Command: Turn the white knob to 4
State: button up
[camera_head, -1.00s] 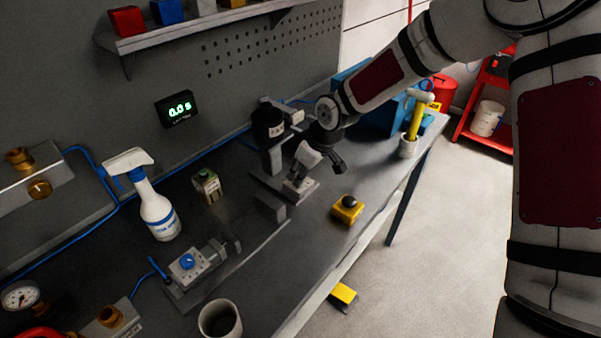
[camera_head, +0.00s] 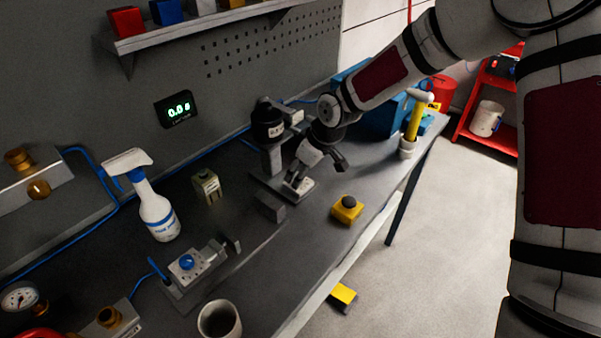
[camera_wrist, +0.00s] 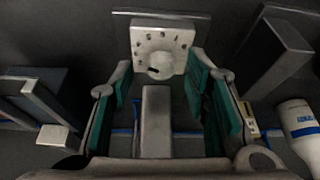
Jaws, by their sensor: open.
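The white knob (camera_wrist: 160,68) sits on a square white plate with dark marks around it (camera_wrist: 174,38) at the top middle of the wrist view. The marks are too small to read, and I cannot tell where the knob points. In the head view the pale plate (camera_head: 304,187) shows just under my gripper (camera_head: 322,166), but the knob cannot be made out. My gripper (camera_wrist: 160,82) is open, its two green-padded fingers left and right of the knob and apart from it. Nothing is held.
A grey upright block (camera_head: 269,207) stands beside the plate. A stand with a black cylinder (camera_head: 267,122) rises behind it. A yellow box with a black button (camera_head: 347,210) lies nearer the table edge. A spray bottle (camera_head: 159,215) and a blue-topped fixture (camera_head: 187,264) are at left.

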jog(key=v, duration=1.1)
jog(key=shift+r, duration=0.2)
jog(key=s+d+r+m+t+h, duration=0.1)
jog(key=s+d+r+m, duration=0.2)
jog(key=s, duration=0.6)
jog(key=s+d+r+m+h, duration=0.1)
jog(key=s+d+r+m, duration=0.3)
jog(key=s+d+r, duration=0.3)
jog(key=s+d+r+m+t+h, duration=0.1)
jog(key=s+d+r+m, duration=0.3)
jog(key=s, duration=0.8)
jog(key=d+r+h, duration=0.1)
jog(key=d+r, duration=0.1)
jog(key=d, duration=0.1)
jog(key=shift+d+t, duration=0.3)
jog(key=shift+s, duration=0.4)
jog(key=shift+c, duration=0.3)
